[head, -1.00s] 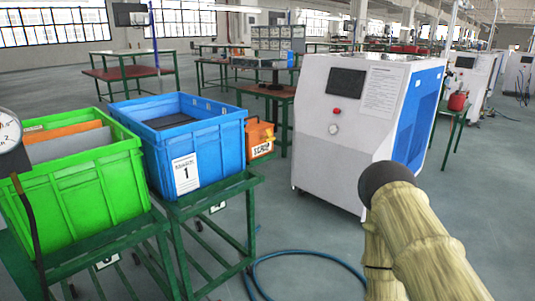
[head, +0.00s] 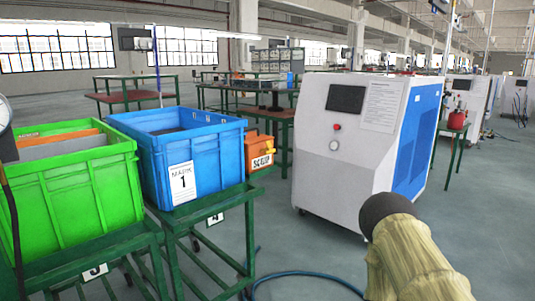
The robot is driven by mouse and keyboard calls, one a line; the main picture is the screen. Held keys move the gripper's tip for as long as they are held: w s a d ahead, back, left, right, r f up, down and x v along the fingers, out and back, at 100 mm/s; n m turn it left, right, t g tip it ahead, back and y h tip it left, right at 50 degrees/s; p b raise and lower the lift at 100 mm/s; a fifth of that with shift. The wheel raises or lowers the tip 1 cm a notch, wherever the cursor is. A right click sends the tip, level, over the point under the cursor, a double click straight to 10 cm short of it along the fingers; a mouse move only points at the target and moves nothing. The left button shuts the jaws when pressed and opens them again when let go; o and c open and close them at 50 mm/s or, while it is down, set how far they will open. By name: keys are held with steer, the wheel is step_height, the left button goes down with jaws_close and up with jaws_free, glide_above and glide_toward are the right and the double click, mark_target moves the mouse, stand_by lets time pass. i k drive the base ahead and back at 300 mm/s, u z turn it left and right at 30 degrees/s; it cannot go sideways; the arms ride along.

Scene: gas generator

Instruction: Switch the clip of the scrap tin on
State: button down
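The scrap tin (head: 259,153) is a small orange box with a dark-lettered "SCRAP" label, seen in the head view just right of the blue crate. Its left part is hidden behind that crate. A small yellow part (head: 270,147) shows at its front right; I cannot tell whether this is the clip or how it is set. My arm, in a tan cover with a dark round end, rises at the lower right, well apart from the tin. My gripper's fingers are not visible.
A blue crate (head: 204,158) labelled 1 and a green crate (head: 80,200) stand on green metal stands at left. A white and blue machine (head: 350,145) stands right of the tin. A blue hose (head: 300,273) lies on the floor. Open floor lies between stands and machine.

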mark_target(269, 143)
steer(key=z, duration=0.6)
steer(key=i, duration=1.65)
steer(key=u, duration=0.9)
